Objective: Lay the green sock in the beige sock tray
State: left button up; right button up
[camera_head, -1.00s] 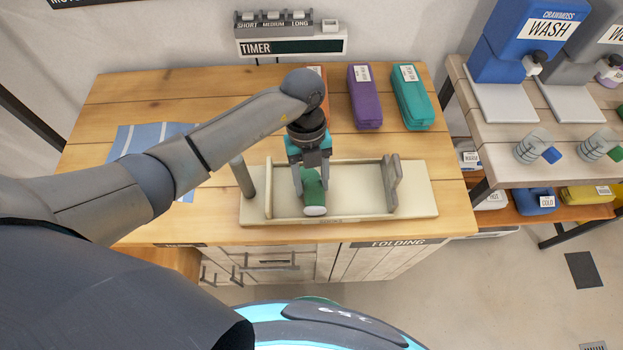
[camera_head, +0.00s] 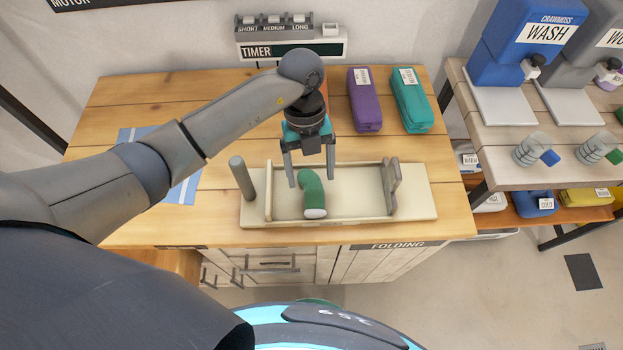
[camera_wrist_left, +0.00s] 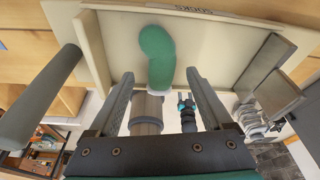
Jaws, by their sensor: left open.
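The green sock (camera_head: 314,190) with a pale end lies in the beige sock tray (camera_head: 360,206), left of the tray's middle and near its left divider. It also shows in the left wrist view (camera_wrist_left: 158,52), lying on the tray floor. My left gripper (camera_head: 311,182) is open and empty, raised a little above the sock with its fingers apart. In the left wrist view its two fingers (camera_wrist_left: 160,78) point toward the tray, clear of the sock.
A grey post (camera_head: 241,178) stands at the tray's left end, and a grey upright bracket (camera_head: 391,182) at its right. A purple pouch (camera_head: 365,100) and a teal pouch (camera_head: 410,100) lie behind.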

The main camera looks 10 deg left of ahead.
aim_at(308, 175)
pick_arm(q)
jog(key=v, duration=0.8)
jog(key=shift+r+p, duration=0.15)
jog(key=shift+p, duration=0.15)
